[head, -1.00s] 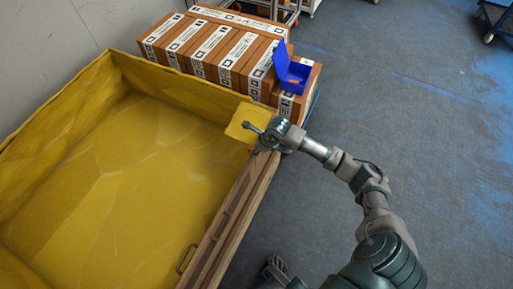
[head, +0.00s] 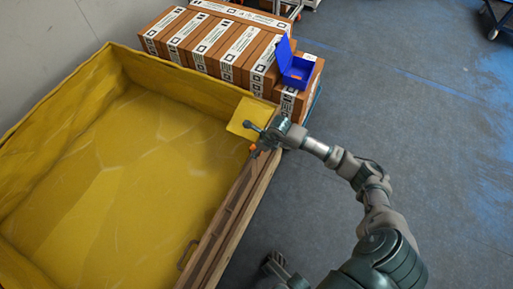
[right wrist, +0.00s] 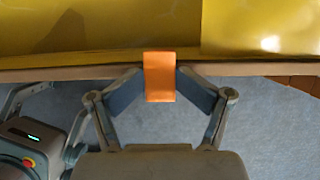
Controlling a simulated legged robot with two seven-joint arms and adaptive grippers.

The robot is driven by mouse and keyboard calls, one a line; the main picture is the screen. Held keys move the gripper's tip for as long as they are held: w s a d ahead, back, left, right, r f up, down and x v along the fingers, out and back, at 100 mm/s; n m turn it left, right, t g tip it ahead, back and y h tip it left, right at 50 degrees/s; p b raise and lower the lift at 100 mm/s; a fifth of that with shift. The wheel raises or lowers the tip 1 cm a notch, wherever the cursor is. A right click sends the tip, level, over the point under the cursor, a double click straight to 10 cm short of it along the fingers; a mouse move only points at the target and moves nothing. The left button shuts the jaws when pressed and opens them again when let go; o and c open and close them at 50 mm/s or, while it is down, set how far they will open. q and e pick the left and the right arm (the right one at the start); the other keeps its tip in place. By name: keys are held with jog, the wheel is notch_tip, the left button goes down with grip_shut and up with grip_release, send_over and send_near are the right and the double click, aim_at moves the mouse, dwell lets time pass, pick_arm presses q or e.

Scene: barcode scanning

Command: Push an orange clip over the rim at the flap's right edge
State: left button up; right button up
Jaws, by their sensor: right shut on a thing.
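An orange clip (right wrist: 160,77) sits between the fingertips of my right gripper (right wrist: 159,80), which is shut on it. In the right wrist view the clip overlaps the crate's wooden rim (right wrist: 70,73); I cannot tell how far it is seated over it. A small orange part of the clip (head: 252,147) shows in the head view, with my right gripper (head: 262,140) at the rim near the far right corner. The yellow flap (head: 247,112) lies just beyond; its edge also shows right of the clip in the right wrist view (right wrist: 260,28).
The large crate (head: 225,232) has a yellow lining (head: 120,190). Several brown boxes (head: 190,45) stand behind it, with an open blue box (head: 295,72) on top at the right.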

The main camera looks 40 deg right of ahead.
jog(key=shift+d, duration=0.1)
jog(key=shift+d+r, duration=0.1)
jog(key=shift+r, duration=0.05)
jog(key=v, duration=1.1)
jog(key=shift+s+r, duration=0.2)
jog(key=shift+r, duration=0.05)
